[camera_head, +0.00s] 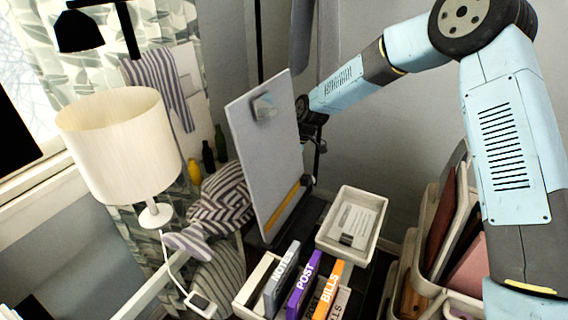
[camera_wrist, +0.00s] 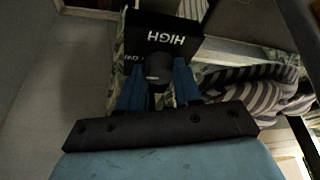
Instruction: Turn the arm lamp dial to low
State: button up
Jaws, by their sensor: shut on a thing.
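In the wrist view, the blue fingers of my gripper (camera_wrist: 159,80) are closed around a dark round dial (camera_wrist: 158,66). Behind the dial is a black panel (camera_wrist: 160,30) with the word HIGH in white, upside down. Part of another white label shows at its left edge, mostly hidden. The dial's pointer cannot be made out. In the head view, my arm reaches behind an upright grey board, and my gripper and the dial are mostly hidden there. A black lamp-like head (camera_head: 79,32) on a dark arm hangs at the upper left.
The grey board (camera_head: 262,165) stands before my wrist. A white table lamp (camera_head: 120,140), striped cloth (camera_head: 222,200), labelled files (camera_head: 303,280) and a pale tray (camera_head: 374,200) with a card crowd the surface. Bins (camera_head: 448,220) stand at the right.

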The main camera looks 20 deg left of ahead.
jog(key=shift+r, duration=0.1)
jog(key=o, duration=1)
jog(key=shift+o, duration=0.2)
jog(key=v, duration=1.3)
jog(key=shift+d+r, duration=0.2)
jog(key=shift+r, duration=0.05)
jog(key=shift+w, duration=0.1)
jog(key=x, duration=1.4)
jog(key=shift+r, duration=0.1)
jog(key=shift+r, duration=0.1)
